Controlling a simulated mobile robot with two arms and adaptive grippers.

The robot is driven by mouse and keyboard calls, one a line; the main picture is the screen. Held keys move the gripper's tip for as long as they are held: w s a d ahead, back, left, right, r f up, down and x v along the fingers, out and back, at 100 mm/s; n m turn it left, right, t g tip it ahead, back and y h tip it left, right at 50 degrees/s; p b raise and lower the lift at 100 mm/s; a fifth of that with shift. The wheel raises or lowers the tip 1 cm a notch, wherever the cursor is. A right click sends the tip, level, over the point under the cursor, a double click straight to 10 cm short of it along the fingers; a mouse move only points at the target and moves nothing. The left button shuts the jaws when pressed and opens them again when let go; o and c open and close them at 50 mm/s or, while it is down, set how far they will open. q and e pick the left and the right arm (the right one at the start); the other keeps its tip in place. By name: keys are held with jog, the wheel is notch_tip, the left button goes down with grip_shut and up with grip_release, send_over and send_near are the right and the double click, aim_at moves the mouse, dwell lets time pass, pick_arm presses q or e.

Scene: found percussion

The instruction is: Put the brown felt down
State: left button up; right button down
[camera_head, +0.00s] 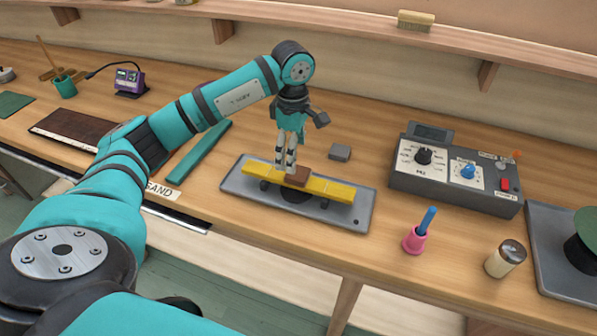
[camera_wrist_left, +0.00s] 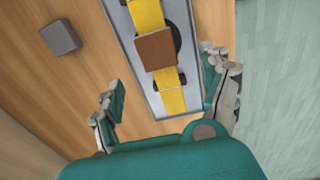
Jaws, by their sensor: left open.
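The brown felt (camera_head: 299,176) is a small brown square lying across the middle of a yellow bar (camera_head: 335,190). The bar rests on dark supports on a grey tray (camera_head: 362,212). My left gripper (camera_head: 286,167) points down over the bar, close beside the felt in the head view. In the left wrist view the felt (camera_wrist_left: 156,50) lies ahead of the gripper (camera_wrist_left: 162,72), with the fingers spread wide and nothing between them. The felt looks clear of both fingers. My right gripper is not in view.
A small grey block (camera_head: 340,152) lies behind the tray. A grey control box with knobs (camera_head: 455,176) stands to the right. A pink cup with a blue stick (camera_head: 414,240) and a lidded jar (camera_head: 505,258) stand near the front. A teal bar (camera_head: 199,151) lies to the left.

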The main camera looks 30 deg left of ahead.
aim_at(298, 175)
pick_arm(q)
notch_tip(298, 175, down, 2)
jog(key=shift+f+p, duration=0.1)
jog(key=shift+p, duration=0.2)
jog(key=f+p, duration=0.1)
jog(key=f, duration=0.2)
jog(key=shift+d+f+p, duration=0.2)
jog(key=shift+p, duration=0.2)
jog(key=shift+w+f, duration=0.15)
jog(key=shift+f, duration=0.5)
jog(key=shift+c, duration=2)
jog(key=c, duration=0.6)
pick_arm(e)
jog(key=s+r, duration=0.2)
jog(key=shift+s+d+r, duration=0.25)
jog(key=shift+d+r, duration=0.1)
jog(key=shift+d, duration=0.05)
pick_arm(q)
jog(key=shift+r, duration=0.2)
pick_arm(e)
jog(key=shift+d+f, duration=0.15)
